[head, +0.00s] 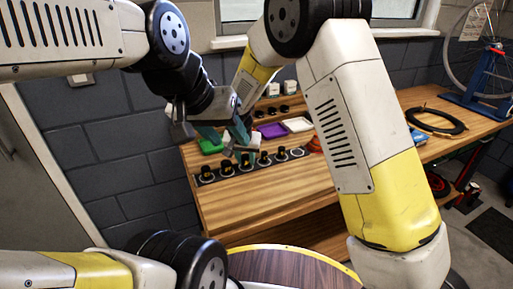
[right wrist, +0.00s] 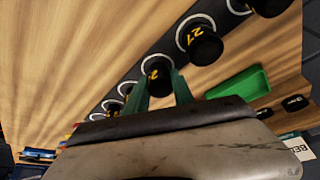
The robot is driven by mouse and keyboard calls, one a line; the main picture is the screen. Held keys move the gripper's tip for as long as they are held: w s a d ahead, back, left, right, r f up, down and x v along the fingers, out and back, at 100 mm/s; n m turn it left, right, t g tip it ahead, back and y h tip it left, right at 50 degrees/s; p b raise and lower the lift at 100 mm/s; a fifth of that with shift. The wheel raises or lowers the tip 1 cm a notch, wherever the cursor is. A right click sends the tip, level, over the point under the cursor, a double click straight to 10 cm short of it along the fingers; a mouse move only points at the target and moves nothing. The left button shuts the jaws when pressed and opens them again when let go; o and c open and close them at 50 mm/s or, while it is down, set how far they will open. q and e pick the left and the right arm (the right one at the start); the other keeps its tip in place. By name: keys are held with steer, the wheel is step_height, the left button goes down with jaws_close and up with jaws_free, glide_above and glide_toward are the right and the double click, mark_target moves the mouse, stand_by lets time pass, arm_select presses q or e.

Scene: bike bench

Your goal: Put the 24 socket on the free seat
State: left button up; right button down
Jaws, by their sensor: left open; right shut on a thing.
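My right gripper (right wrist: 161,92) is shut on a black socket (right wrist: 157,78) with yellow digits; only a 2 reads clearly, and I take it for the 24 socket. It is in line with the row, and I cannot tell whether it is lifted off its seat. The 27 socket (right wrist: 200,42) sits beside it, in a white ring. In the head view the dark socket strip (head: 250,168) carries several sockets, and an empty ringed seat (head: 297,153) shows at its right end. My left gripper (head: 192,130) is open and empty, above and left of the strip.
A green tray (head: 210,146) (right wrist: 240,85), a purple tray (head: 271,130) and a whitish tray (head: 298,124) lie behind the strip. The wooden bench (head: 250,205) is clear in front of it. A black cable coil (head: 436,121) and a wheel stand (head: 490,85) are at the right.

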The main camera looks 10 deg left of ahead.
steer(key=shift+f, duration=0.15)
steer(key=shift+f, duration=0.15)
steer(key=c, duration=1.1)
jaws_free()
